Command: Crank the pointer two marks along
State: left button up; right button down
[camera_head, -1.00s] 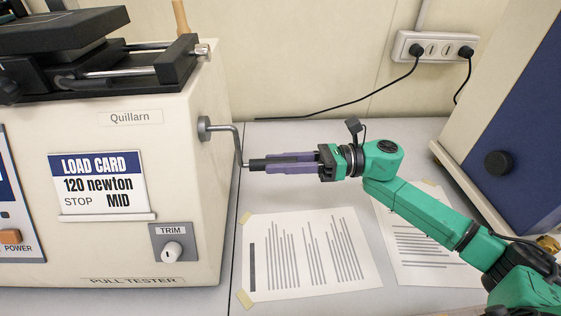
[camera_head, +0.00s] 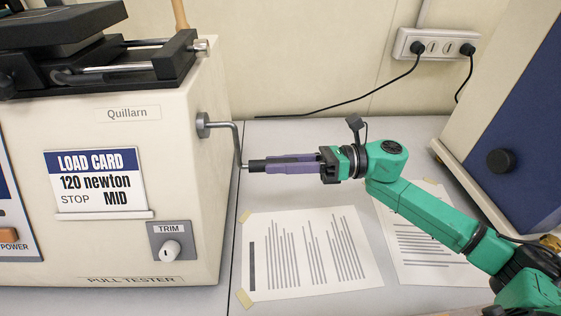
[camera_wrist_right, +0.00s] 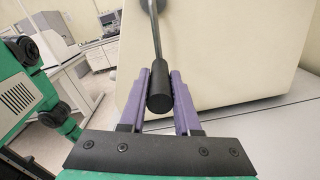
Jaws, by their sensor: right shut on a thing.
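The pull tester (camera_head: 130,200) is a cream machine at the left. A grey metal crank (camera_head: 222,126) comes out of its right side, with its arm hanging down. My right gripper (camera_head: 268,163) is shut on the crank's black handle (camera_head: 256,166), beside the machine. In the right wrist view the black handle (camera_wrist_right: 160,92) lies between the two purple fingers. The load card (camera_head: 98,184) on the front reads 120 newton, STOP MID. No pointer shows clearly in these frames. My left gripper is out of view.
The TRIM knob (camera_head: 171,250) is on the machine's front. Two printed sheets are taped to the bench under my right arm; one is the nearer sheet (camera_head: 300,278). A socket strip (camera_head: 437,46) with cables is on the wall. A blue-fronted cabinet (camera_head: 510,150) stands at the right.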

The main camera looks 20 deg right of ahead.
jog(key=s+a+r+m+p, duration=0.1)
jog(key=s+r+m, duration=0.3)
jog(key=m, duration=0.6)
jog(key=shift+s+a+r+p, duration=0.15)
jog(key=shift+s+r+p, duration=0.2)
jog(key=shift+s, duration=0.85)
jog(key=c, duration=0.6)
grip_release()
jog(key=shift+f, duration=0.1)
